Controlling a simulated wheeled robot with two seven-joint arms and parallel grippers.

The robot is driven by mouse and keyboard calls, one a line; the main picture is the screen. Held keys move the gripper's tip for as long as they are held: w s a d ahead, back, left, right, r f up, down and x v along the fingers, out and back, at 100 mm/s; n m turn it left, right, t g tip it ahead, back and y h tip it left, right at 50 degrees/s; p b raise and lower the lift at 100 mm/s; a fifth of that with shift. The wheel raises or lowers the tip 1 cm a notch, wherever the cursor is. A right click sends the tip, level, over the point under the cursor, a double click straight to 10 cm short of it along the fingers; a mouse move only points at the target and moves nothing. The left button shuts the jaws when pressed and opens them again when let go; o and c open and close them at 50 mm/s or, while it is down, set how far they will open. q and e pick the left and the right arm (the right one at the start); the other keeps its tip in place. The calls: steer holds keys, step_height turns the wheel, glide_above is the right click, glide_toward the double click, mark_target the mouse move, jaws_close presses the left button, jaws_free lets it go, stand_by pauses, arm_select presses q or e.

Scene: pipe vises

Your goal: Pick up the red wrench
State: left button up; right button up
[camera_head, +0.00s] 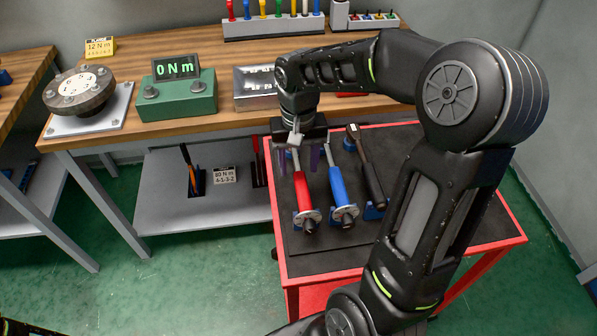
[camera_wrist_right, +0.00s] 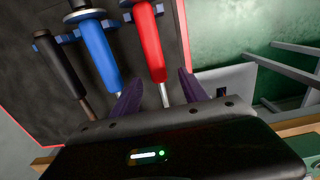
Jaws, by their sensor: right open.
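The red wrench (camera_head: 302,196) lies on the dark mat of the red cart (camera_head: 470,242), at the left of a row of tools. In the right wrist view the red wrench (camera_wrist_right: 149,42) has its metal shaft running between my purple fingers. My right gripper (camera_head: 298,160) is open above the far end of the wrench, one finger to each side of it. It also shows in the right wrist view (camera_wrist_right: 158,86). The wrench's far end is partly hidden by my gripper. My left gripper is not in view.
A blue wrench (camera_head: 339,190) lies just right of the red one, and a black wrench (camera_head: 368,170) lies beyond it. The wooden bench (camera_head: 130,128) behind holds a green torque display (camera_head: 178,95) and a flange (camera_head: 80,90). The mat's front is clear.

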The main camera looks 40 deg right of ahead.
mark_target(299, 173)
steer(key=shift+f, duration=0.2)
steer(key=f, duration=0.3)
steer(key=f+p, duration=0.1)
steer(key=f, duration=0.1)
steer(key=shift+w+d, duration=0.1)
steer(key=shift+d, duration=0.15)
steer(key=shift+c, duration=0.5)
jaws_close()
stand_by(0.3)
steer(key=shift+r, duration=0.1)
stand_by(0.8)
